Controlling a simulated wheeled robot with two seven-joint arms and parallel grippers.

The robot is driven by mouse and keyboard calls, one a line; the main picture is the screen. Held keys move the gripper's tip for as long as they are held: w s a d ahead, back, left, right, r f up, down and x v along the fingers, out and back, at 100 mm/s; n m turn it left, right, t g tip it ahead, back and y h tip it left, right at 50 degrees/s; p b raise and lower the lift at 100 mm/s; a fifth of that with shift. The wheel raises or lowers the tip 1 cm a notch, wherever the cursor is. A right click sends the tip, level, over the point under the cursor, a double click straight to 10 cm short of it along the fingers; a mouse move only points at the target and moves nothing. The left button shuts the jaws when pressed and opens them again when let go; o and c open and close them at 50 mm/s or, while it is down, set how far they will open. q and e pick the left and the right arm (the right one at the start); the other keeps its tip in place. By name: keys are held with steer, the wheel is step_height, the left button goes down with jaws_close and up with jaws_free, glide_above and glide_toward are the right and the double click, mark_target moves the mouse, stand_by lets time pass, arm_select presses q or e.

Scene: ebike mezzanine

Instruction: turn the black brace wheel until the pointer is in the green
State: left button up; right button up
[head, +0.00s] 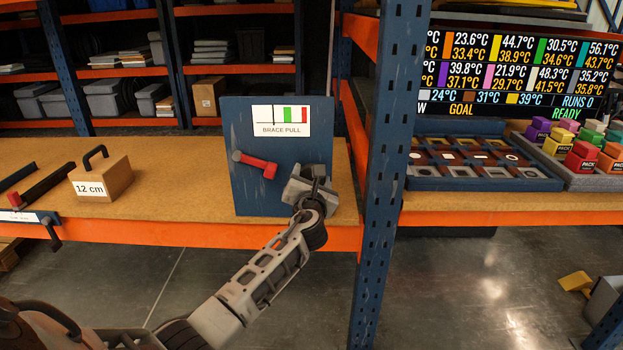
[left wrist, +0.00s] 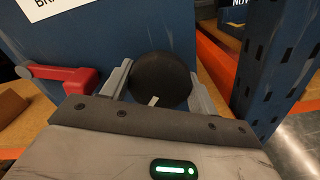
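A blue panel (head: 252,195) labelled BRACE PULL stands on the bench. Its gauge (head: 281,114) has white, green and red bands; I cannot make out the pointer at this size. A red lever (head: 258,165) is on the panel's left, also in the left wrist view (left wrist: 75,78). My left gripper (head: 312,186) is in front of the panel's lower right and hides the wheel in the head view. In the left wrist view the black brace wheel (left wrist: 162,76), with a small white mark low on its rim, sits between the fingers, which appear to touch both sides. My right gripper is out of view.
A blue rack post (head: 378,170) stands close right of the panel. A 12 cm wooden block (head: 102,180) with a black handle lies on the bench at left. Trays (head: 480,180) and coloured packs are beyond the post. A screen (head: 515,70) hangs above them.

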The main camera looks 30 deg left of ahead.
arm_select(q)
steer(key=shift+n, duration=0.4)
steer(key=n, duration=0.3)
steer(key=shift+f, duration=0.1)
steer(key=n+b, duration=0.1)
steer(key=n, duration=0.3)
steer(key=n+b, duration=0.1)
steer(key=n, duration=0.3)
steer(key=shift+f, duration=0.1)
steer(key=shift+n+b, duration=0.6)
steer(key=shift+n, duration=1.3)
steer(key=o, duration=1)
steer(key=shift+c, duration=0.2)
